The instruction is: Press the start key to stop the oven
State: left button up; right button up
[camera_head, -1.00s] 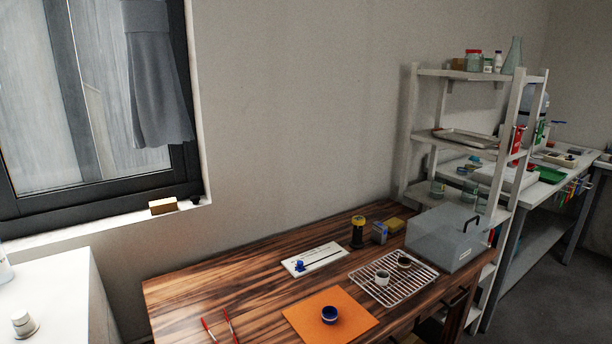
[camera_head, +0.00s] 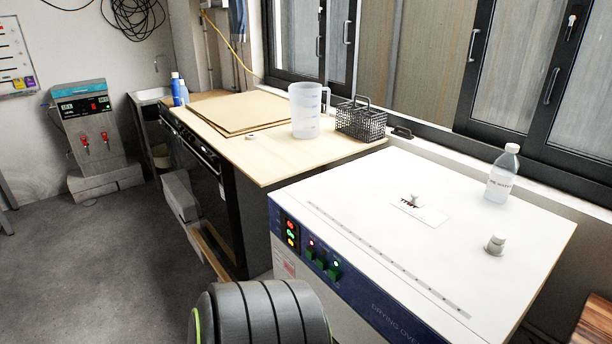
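The drying oven (camera_head: 471,238) is a white box at the right with a blue front panel lettered "DRYING OVEN". Its display (camera_head: 291,232) glows red, green and yellow at the panel's left end. Right of the display is a row of small green keys (camera_head: 321,264) with little lamps above them, at least one lit. Their labels are too small to read, so I cannot tell which is the start key. Neither gripper is in view. A dark ribbed round part at the bottom centre, apparently mine, hides the lower front below the panel.
A wooden-topped bench (camera_head: 262,164) beyond holds a plastic jug (camera_head: 308,110) and a wire basket (camera_head: 361,121). Grey floor lies open at left.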

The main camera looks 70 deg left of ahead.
aim_at(334, 274)
jog(key=u, duration=2)
